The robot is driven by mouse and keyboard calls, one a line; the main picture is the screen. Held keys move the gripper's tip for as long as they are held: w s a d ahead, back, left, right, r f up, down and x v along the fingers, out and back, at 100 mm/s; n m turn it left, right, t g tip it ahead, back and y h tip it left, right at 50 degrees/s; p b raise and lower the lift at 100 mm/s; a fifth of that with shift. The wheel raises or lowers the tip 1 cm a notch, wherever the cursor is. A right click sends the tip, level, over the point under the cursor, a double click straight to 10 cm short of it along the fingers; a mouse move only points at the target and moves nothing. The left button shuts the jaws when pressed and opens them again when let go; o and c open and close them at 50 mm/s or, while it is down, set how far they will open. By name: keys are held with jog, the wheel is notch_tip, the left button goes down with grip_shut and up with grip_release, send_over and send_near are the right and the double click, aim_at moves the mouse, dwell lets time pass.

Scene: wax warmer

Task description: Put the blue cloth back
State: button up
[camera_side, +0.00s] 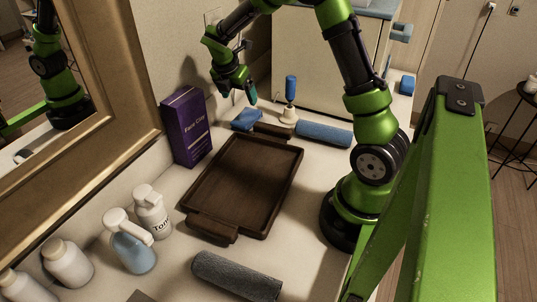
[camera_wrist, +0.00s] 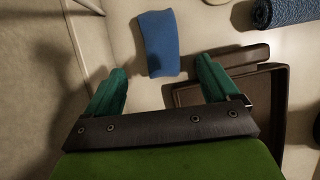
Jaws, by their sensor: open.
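The blue cloth (camera_side: 246,119) lies on the countertop at the far end of the brown tray (camera_side: 238,180), close to the tray's far handle. In the wrist view the cloth (camera_wrist: 158,43) is a small flat blue rectangle just beyond my gripper's fingertips. My gripper (camera_side: 252,96) is above the counter near the cloth, pointing down. In the wrist view its green fingers (camera_wrist: 161,68) are spread apart with nothing between them. The tray is empty, and its corner (camera_wrist: 180,93) shows under the right finger.
A blue rolled towel (camera_side: 324,134) and a blue-topped item on a pale base (camera_side: 288,114) stand near the cloth. A purple box (camera_side: 187,127) is left of the tray. Pump bottles (camera_side: 130,246) and a grey rolled towel (camera_side: 236,277) are at the front. A large pale box (camera_side: 325,60) stands behind.

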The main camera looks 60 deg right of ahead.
jog(key=s+a+r+m+t+y, duration=0.3)
jog(key=s+a+r+m, duration=0.3)
jog(key=a+r+m, duration=0.4)
jog(key=s+a+r+m+t+y, duration=0.3)
jog(key=s+a+r+m+t, duration=0.1)
jog(key=s+a+m, duration=0.7)
jog(key=shift+s+a+m+y, duration=0.3)
jog(key=shift+s+a+m, duration=0.1)
jog(key=shift+a+m, duration=0.15)
